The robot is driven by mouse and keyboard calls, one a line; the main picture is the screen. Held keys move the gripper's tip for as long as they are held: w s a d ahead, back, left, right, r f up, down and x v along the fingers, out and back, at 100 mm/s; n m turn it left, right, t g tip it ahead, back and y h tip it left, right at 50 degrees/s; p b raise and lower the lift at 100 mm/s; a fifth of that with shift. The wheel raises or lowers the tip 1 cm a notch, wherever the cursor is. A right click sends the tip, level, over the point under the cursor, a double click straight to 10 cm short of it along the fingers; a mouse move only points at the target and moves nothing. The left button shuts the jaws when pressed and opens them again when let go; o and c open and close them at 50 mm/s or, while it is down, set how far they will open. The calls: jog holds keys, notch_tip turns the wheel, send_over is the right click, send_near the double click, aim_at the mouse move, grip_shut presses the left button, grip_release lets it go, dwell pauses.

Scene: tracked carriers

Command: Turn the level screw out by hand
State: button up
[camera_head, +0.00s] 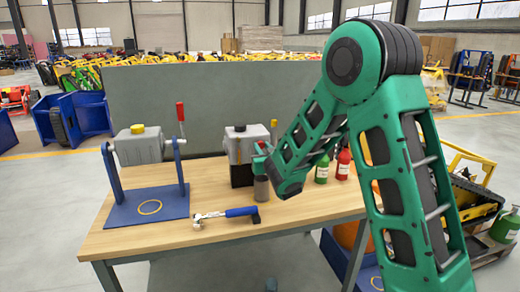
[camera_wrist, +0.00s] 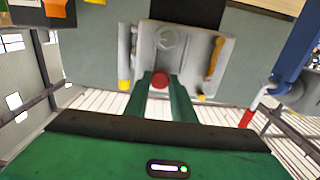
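A grey gear housing (camera_head: 243,135) stands on a black block (camera_head: 241,174) at the middle of the table. Its grey face fills the upper middle of the wrist view (camera_wrist: 146,48). A small round red screw head (camera_wrist: 160,82), which looks like the level screw, sits at the edge of that face. My gripper (camera_wrist: 161,84) has its two green fingers on either side of the red head. They look closed on it, with no clear gap. In the head view my gripper (camera_head: 261,160) is at the housing's right side, and my arm partly hides this area.
A second grey housing (camera_head: 139,150) hangs in a blue stand (camera_head: 128,211) with a red-handled lever (camera_head: 180,112) at left. Green (camera_head: 321,170) and red (camera_head: 343,164) bottles stand at right. A grey cylinder (camera_head: 261,188) is below my gripper.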

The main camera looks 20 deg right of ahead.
jog(key=n, duration=0.8)
jog(key=shift+n, duration=0.9)
jog(key=n, duration=0.6)
jog(key=shift+n, duration=0.3)
jog(key=o, duration=0.5)
jog(key=shift+n, duration=0.4)
jog(key=shift+c, duration=0.2)
jog(key=o, duration=0.5)
